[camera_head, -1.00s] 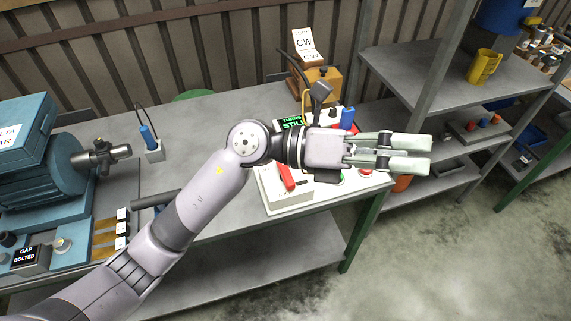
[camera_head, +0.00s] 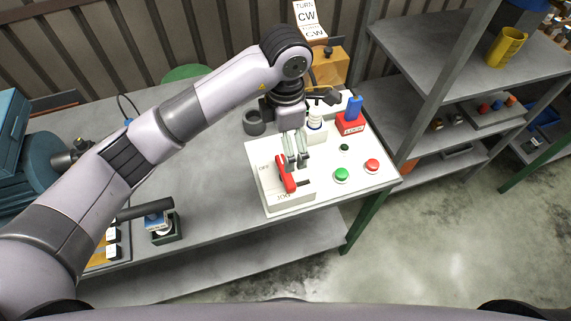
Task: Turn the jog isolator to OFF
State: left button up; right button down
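The jog isolator is a white box (camera_head: 297,198) near the table's front edge, marked OFF at its left and JOG at its front. Its red lever (camera_head: 287,177) slants across the top, with its lower end toward the JOG mark. My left gripper (camera_head: 297,164) points down at the back of the box. Its fingertips are close together beside the lever's upper end. I cannot tell whether they touch the lever or how far apart they are. My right gripper is not in view.
A green button (camera_head: 341,174) and a red button (camera_head: 372,166) sit right of the isolator on the white panel. A blue item (camera_head: 354,108) stands in a red lock block (camera_head: 350,126) behind them. Blue machinery (camera_head: 40,170) is at the left. A shelf (camera_head: 450,75) stands at the right.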

pick_arm(q)
jog(key=p, duration=0.1)
send_over(285, 174)
jog(key=f, duration=0.2)
jog(key=w+f, duration=0.1)
jog(key=f, duration=0.1)
jog(key=shift+f, duration=0.1)
notch_tip(285, 174, down, 5)
jog(key=shift+p, duration=0.75)
notch_tip(285, 174, down, 2)
jog(key=shift+f, duration=0.1)
jog(key=shift+f+p, duration=0.3)
jog(key=shift+f, duration=0.25)
jog(key=c, duration=0.9)
jog(key=shift+o, duration=0.2)
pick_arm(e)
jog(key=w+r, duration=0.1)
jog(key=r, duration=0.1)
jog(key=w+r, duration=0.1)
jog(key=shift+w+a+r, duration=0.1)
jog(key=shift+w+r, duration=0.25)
